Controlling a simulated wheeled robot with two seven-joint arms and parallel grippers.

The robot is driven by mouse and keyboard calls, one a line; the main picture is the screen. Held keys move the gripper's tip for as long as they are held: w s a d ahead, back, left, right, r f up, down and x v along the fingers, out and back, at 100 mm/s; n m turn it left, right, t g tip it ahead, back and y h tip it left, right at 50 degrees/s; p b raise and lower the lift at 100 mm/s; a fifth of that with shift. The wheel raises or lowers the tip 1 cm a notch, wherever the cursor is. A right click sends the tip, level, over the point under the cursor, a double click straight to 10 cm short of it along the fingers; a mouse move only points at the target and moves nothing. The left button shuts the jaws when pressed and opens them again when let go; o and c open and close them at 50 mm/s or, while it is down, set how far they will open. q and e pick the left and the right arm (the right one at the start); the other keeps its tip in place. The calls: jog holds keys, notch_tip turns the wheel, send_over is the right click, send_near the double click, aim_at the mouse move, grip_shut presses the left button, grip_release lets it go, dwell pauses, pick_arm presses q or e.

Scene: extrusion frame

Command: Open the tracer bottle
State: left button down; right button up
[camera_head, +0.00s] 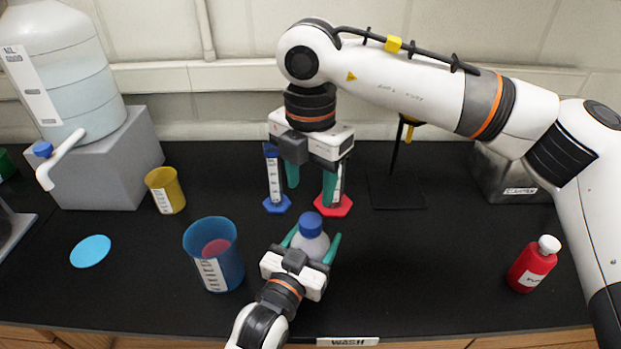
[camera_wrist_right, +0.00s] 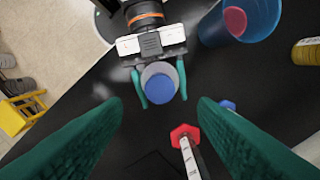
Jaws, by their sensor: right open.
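The bottle, white with a blue cap (camera_head: 311,225), stands upright at the front middle of the bench, cap on. It also shows from above in the right wrist view (camera_wrist_right: 163,84). My left gripper (camera_head: 313,245) is shut on the bottle's body, one green finger on each side. My right gripper (camera_head: 311,183) points down, open and empty, above and behind the bottle, in front of two graduated cylinders. Its two green fingers (camera_wrist_right: 160,125) frame the right wrist view, with the bottle beyond them. No label shows on the bottle.
A blue-footed cylinder (camera_head: 275,180) and a red-footed cylinder (camera_head: 333,206) stand close behind the bottle. A blue beaker (camera_head: 213,254) is to the left, with a yellow cup (camera_head: 165,190) behind it. A red bottle (camera_head: 532,265) stands right; the bench between is clear.

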aim_at(310, 220)
jog(key=shift+m, duration=0.6)
jog(key=shift+f, duration=0.35)
notch_tip(310, 220, down, 7)
jog(key=shift+f, duration=0.15)
jog(key=shift+c, duration=0.5)
jog(key=c, duration=0.9)
